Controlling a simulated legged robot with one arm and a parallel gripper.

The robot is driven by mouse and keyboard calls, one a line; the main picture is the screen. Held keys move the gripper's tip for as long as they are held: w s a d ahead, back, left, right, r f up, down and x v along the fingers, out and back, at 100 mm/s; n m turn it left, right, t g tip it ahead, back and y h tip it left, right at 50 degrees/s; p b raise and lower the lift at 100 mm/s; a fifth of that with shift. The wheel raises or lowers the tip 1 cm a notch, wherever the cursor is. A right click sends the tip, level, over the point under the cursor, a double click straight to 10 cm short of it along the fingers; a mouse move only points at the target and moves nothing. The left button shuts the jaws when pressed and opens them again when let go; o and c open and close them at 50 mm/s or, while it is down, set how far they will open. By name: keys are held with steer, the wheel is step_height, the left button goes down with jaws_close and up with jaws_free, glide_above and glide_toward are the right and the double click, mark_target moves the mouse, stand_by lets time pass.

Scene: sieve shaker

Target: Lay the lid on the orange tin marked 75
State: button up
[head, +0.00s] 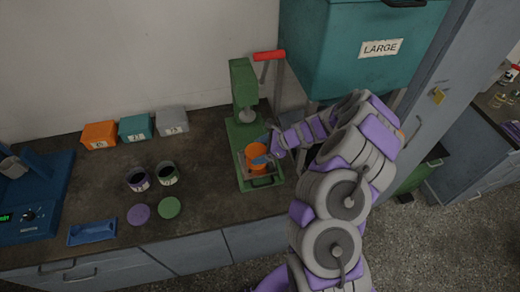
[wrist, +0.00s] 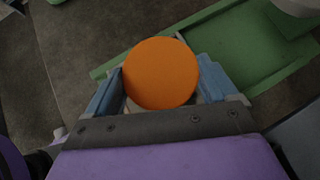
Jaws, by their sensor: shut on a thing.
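My gripper (wrist: 165,88) has its two blue fingers on either side of a flat orange lid (wrist: 160,73), which shows as a full round disc in the wrist view. In the head view my gripper (head: 263,157) is low over the base of the green press, with orange (head: 254,151) around its blue fingertip. The orange body there looks like the tin under the lid, but the finger hides part of it. No 75 mark can be read. I cannot tell whether the lid touches the tin's rim.
The green press (head: 243,95) with a red handle (head: 269,55) stands right behind my gripper. A teal LARGE bin (head: 350,65) is above.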

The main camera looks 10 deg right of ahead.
stand_by(0.3)
steer(key=o, duration=0.9)
steer(key=p+v, duration=0.1)
steer(key=v, duration=0.6)
steer(key=shift+d+r+p, duration=0.1)
steer(key=shift+d+p, duration=0.15)
steer(key=shift+p, duration=0.15)
